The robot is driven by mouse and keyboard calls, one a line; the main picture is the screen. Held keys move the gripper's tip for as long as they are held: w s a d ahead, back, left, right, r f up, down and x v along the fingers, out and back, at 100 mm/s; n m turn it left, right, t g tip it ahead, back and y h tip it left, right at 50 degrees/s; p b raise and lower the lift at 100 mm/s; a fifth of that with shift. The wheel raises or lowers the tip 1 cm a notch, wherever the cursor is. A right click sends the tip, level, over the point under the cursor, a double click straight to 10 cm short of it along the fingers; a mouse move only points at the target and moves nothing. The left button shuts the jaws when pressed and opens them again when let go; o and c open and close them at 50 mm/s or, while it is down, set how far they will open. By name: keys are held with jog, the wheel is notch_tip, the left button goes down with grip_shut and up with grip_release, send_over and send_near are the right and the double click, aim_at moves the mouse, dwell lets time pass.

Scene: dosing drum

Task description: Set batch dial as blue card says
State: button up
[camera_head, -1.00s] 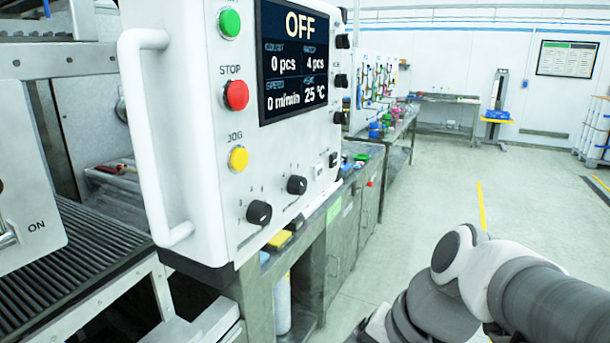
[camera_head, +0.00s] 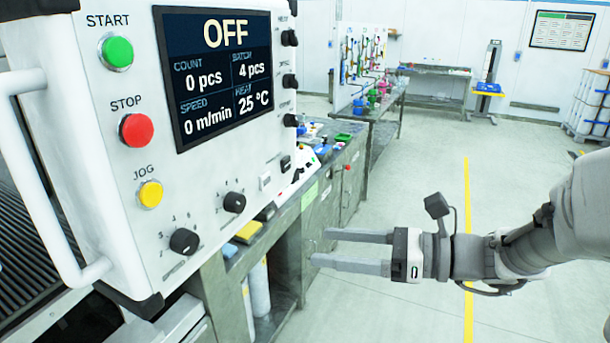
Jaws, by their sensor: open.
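The white control panel (camera_head: 210,165) fills the left side. Its screen (camera_head: 219,72) reads OFF, count 0 pcs, batch 4 pcs, speed 0 m/min, heat 25 °C. Two black dials sit low on the front: a left dial (camera_head: 184,241) with numbers around it and a right dial (camera_head: 234,202). Their name labels are too small to read, so I cannot tell which is the batch dial. I cannot make out a blue card. My gripper (camera_head: 322,248) is open and empty, right of the panel and apart from it, fingers pointing left.
Start (camera_head: 118,52), stop (camera_head: 136,130) and jog (camera_head: 150,194) buttons line the panel's left side. A white handle (camera_head: 45,190) sticks out at its left edge. Several black knobs (camera_head: 290,81) are on its right side. A cluttered bench (camera_head: 335,180) stands behind. Open floor lies right.

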jog(key=w+d+r+m+t+y, duration=0.1)
jog(key=w+r+m+t, duration=0.1)
jog(key=p, duration=0.2)
send_near(242, 204)
jog(key=x, duration=0.8)
jog(key=shift+w+a+r, duration=0.1)
jog(key=shift+a, duration=0.25)
jog(key=shift+c, duration=0.2)
grip_shut()
